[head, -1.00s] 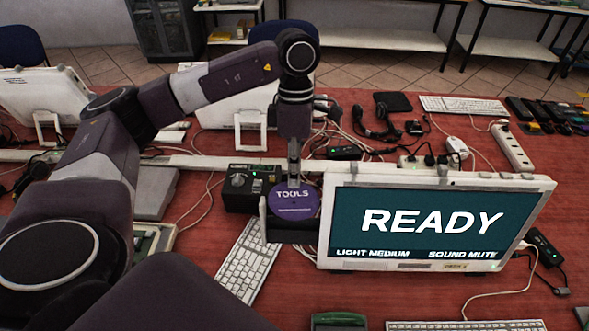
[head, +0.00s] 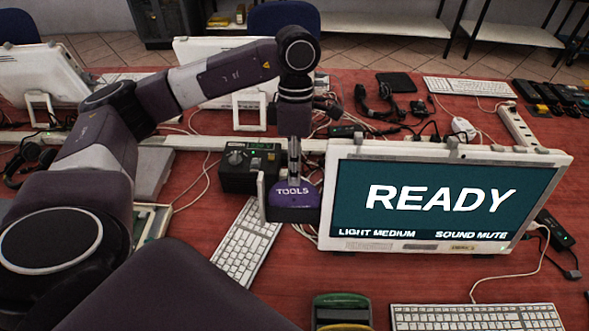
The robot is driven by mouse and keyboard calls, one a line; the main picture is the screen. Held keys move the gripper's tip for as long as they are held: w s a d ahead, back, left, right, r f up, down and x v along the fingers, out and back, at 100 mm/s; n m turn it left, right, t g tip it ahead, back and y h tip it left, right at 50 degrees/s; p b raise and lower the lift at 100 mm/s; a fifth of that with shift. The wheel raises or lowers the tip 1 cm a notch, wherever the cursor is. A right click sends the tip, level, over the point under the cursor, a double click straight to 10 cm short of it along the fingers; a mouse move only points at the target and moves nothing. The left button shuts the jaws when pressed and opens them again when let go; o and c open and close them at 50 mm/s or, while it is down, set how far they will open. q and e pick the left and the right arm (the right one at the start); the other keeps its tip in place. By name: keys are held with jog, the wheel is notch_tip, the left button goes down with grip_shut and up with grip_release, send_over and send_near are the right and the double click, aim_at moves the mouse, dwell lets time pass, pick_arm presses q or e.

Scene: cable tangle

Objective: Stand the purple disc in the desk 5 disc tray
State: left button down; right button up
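The purple disc (head: 296,191), marked TOOLS, stands upright in a small dark tray (head: 293,214) just left of the READY screen. The tray's front hides the lower part of the disc. My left gripper (head: 294,164) points straight down from above. Its fingers, seen nearly edge-on, are together at the top of the disc and look shut on it. The disc's contact with the tray floor is hidden. My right gripper is not in view.
The READY screen (head: 345,245) stands close on the right. A black control box (head: 250,168) stands behind left of the tray. A white keyboard (head: 246,243) lies in front left, with cables around. A green and yellow device (head: 341,306) lies at the front.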

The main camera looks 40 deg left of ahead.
pick_arm(q)
jog(key=shift+f, duration=0.2)
jog(key=c, duration=2.1)
grip_release()
jog(key=r, duration=0.4)
jog(key=w+r, duration=0.1)
jog(key=r, duration=0.3)
jog(key=w+a+r, duration=0.1)
jog(key=r, duration=0.2)
jog(key=shift+a+r, duration=0.1)
jog(key=shift+r, duration=0.3)
jog(key=shift+f, duration=0.1)
